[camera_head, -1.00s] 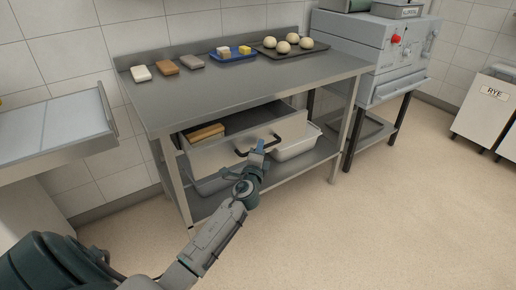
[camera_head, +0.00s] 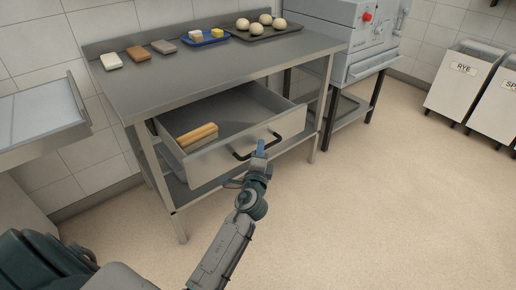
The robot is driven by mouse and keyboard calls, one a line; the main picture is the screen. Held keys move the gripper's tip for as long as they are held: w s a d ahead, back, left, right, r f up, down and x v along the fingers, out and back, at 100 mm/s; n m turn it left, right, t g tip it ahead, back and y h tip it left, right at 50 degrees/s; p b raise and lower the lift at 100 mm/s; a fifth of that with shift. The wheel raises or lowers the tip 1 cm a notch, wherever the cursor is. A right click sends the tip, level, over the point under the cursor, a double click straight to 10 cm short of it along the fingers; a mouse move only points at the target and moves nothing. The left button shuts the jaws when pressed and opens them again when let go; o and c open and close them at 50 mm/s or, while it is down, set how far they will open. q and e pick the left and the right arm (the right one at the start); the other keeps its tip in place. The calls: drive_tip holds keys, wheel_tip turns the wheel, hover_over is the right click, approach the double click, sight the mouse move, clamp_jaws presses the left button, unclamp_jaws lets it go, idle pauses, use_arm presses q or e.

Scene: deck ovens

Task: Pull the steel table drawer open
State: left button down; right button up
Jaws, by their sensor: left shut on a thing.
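The steel table (camera_head: 185,84) stands against the tiled wall. Its drawer (camera_head: 212,166) is pulled well out under the tabletop, and its inside shows. A wooden rolling pin or similar wooden piece (camera_head: 197,137) lies in the drawer at the left. A black bar handle (camera_head: 242,155) is on the drawer front. My left gripper (camera_head: 260,149) is at the right part of this handle and shut on it; the fingertips are small in the view. My right gripper is not in view.
Several blocks, a blue tray (camera_head: 203,42) and a dark tray of dough balls (camera_head: 240,34) sit on the tabletop. A grey machine (camera_head: 352,50) stands at the right, with a bin labelled RYE (camera_head: 457,88) beyond. The floor (camera_head: 350,210) in front is clear.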

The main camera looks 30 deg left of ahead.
use_arm(q)
drive_tip(key=c, duration=1.7)
unclamp_jaws()
